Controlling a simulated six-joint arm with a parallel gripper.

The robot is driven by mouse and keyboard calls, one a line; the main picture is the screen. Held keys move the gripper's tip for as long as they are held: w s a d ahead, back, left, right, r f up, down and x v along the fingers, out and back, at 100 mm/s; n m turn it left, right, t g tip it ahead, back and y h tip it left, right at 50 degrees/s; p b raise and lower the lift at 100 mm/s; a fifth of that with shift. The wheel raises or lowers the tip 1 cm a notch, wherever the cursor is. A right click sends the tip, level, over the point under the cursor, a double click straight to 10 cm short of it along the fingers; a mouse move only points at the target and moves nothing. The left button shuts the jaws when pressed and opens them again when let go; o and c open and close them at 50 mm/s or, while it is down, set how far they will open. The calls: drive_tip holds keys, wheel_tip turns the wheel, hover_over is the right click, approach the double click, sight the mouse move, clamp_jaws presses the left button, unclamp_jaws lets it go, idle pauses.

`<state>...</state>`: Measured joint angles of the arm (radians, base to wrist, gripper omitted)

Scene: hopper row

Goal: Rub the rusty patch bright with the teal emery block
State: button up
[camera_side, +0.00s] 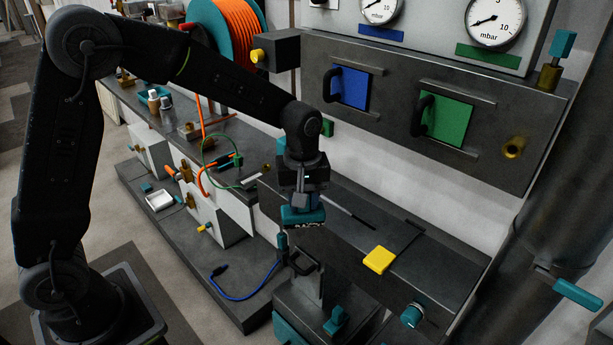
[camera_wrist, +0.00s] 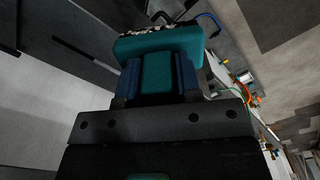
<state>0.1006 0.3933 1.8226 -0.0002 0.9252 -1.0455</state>
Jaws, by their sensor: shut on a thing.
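My gripper (camera_side: 303,198) is shut on the teal emery block (camera_side: 303,216), which hangs below it over the dark grey bench in the side view. In the wrist view the block (camera_wrist: 160,45) sits between the blue finger pads of my gripper (camera_wrist: 158,78). A black-and-white speckled strip shows along the block's far edge. I cannot make out the rusty patch in either view. From the side I cannot tell whether the block touches the surface beneath it.
A yellow block (camera_side: 379,260) lies on the bench to the right of my gripper. A dark panel with a blue door (camera_side: 351,87) and a green door (camera_side: 447,118) stands behind. A blue cable (camera_side: 243,297) and a teal knob (camera_side: 411,315) are lower down.

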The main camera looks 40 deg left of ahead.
sight(289, 228)
drive_tip(key=f+m, duration=0.2)
drive_tip(key=s+a+f+m, duration=0.1)
drive_tip(key=f+m, duration=0.2)
drive_tip(key=s+f+m, duration=0.1)
drive_tip(key=f+m, duration=0.1)
drive_tip(key=m, duration=0.1)
drive_tip(key=shift+s+a+f, duration=0.25)
drive_tip(key=shift+a, duration=0.1)
drive_tip(key=w+a+f+m, duration=0.1)
drive_tip(key=w+a, duration=0.1)
drive_tip(key=a, duration=1.2)
drive_tip(key=w+a+f, duration=0.2)
drive_tip(key=a, duration=1.2)
drive_tip(key=w+a+r+n, duration=0.4)
drive_tip(key=w+n, duration=0.4)
drive_tip(key=n, duration=0.8)
drive_tip(key=shift+r, duration=0.85)
drive_tip(key=shift+w+d, duration=0.1)
